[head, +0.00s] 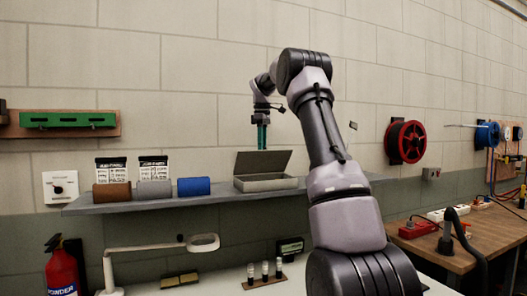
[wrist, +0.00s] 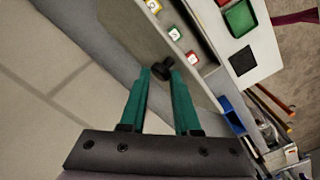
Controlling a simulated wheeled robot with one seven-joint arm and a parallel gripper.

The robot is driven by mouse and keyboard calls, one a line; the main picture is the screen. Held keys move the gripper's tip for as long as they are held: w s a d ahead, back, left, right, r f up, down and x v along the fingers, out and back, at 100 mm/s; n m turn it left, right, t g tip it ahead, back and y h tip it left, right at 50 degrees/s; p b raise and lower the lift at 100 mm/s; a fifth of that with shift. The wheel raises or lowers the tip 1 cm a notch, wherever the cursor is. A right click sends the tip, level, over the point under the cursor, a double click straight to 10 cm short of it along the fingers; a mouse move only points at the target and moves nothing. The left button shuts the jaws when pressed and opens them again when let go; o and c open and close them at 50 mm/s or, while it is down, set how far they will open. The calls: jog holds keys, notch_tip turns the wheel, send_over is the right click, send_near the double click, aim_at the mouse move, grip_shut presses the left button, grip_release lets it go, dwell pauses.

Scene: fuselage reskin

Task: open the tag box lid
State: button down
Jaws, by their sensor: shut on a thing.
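The tag box (head: 266,183) is a shallow grey box on the wall shelf. Its lid (head: 263,162) is raised and tilted up at the back edge, so the box stands open. My gripper (head: 263,149) reaches down from above to the raised lid. In the wrist view, the green fingers of my gripper (wrist: 161,74) are closed around a small black knob (wrist: 162,73) on the lid. Small yellow, white and red pieces (wrist: 175,33) show beyond the knob; I cannot tell exactly what they are.
The grey shelf (head: 150,205) also bears brown, grey and blue (head: 194,186) rounded holders left of the box. Below are a white lamp (head: 150,247) and a small rack (head: 264,281). A red reel (head: 405,142) hangs on the wall at right.

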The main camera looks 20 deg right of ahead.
jog(key=w+d, duration=0.1)
jog(key=w, duration=0.6)
jog(key=shift+w+d+f, duration=0.15)
jog(key=shift+w+f, duration=0.15)
jog(key=shift+f, duration=0.15)
jog(key=shift+w, duration=0.1)
jog(key=c, duration=0.6)
grip_release()
jog(key=shift+d+f, duration=0.1)
jog(key=shift+w, duration=0.1)
jog(key=shift+a, duration=0.2)
jog(key=shift+a+r, duration=0.15)
jog(key=shift+r, duration=0.05)
